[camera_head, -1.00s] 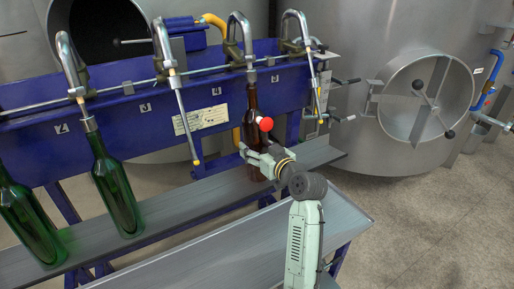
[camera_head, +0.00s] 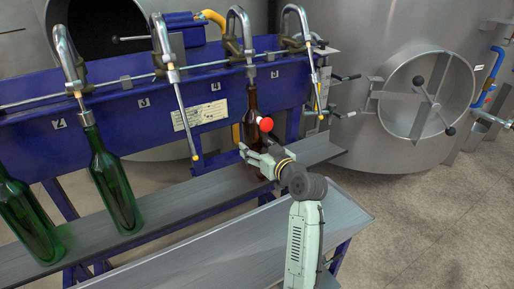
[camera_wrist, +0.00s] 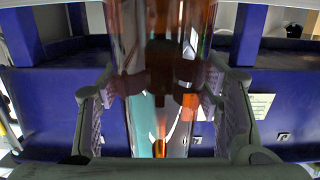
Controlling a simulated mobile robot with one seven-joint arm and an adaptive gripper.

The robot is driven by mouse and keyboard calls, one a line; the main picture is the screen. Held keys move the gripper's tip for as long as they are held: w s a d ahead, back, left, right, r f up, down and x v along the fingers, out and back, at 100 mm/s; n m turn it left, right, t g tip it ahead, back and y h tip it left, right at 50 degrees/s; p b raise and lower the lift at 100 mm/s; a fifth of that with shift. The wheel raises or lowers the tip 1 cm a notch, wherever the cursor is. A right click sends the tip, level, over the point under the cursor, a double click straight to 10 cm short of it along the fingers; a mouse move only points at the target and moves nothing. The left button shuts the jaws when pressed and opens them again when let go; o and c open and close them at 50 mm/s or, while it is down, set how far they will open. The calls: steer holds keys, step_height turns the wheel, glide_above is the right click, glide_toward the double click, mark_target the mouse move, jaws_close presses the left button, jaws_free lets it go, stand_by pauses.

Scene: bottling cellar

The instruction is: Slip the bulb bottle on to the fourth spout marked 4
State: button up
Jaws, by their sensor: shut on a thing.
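The brown glass bulb bottle (camera_head: 251,104) stands upright below the spout marked 4 (camera_head: 240,30). Its mouth is at the spout's lower end; I cannot tell whether the tube is inside the neck. The number 4 plate (camera_head: 215,87) is on the blue panel, left of that spout. My gripper (camera_head: 257,162) is shut on the bottle's lower part, coming from the front right. In the wrist view, the brown bottle (camera_wrist: 160,35) fills the middle between the two ridged finger pads. Its base and the spout are out of that view.
Two green bottles (camera_head: 117,190) stand at left; the right one meets spout 2. Spout 3 (camera_head: 160,45) hangs empty. A grey shelf (camera_head: 170,218) runs beneath the spouts, with a second grey surface (camera_head: 230,245) in front. A red ball (camera_head: 266,124) shows close beside the brown neck.

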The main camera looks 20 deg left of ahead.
steer(key=shift+f, duration=0.1)
steer(key=o, duration=1.7)
steer(key=shift+f, duration=0.1)
steer(key=shift+f+b+v, duration=0.25)
steer(key=shift+f+v, duration=0.05)
steer(key=shift+v, duration=1.85)
steer(key=shift+f+b+v, duration=0.2)
steer(key=shift+f+v, duration=0.1)
steer(key=shift+v, duration=1.9)
steer(key=shift+f+b+v, duration=0.25)
steer(key=shift+f+v, duration=0.05)
steer(key=shift+v, duration=1.85)
steer(key=shift+s+r, duration=0.1)
steer(key=shift+s, duration=0.05)
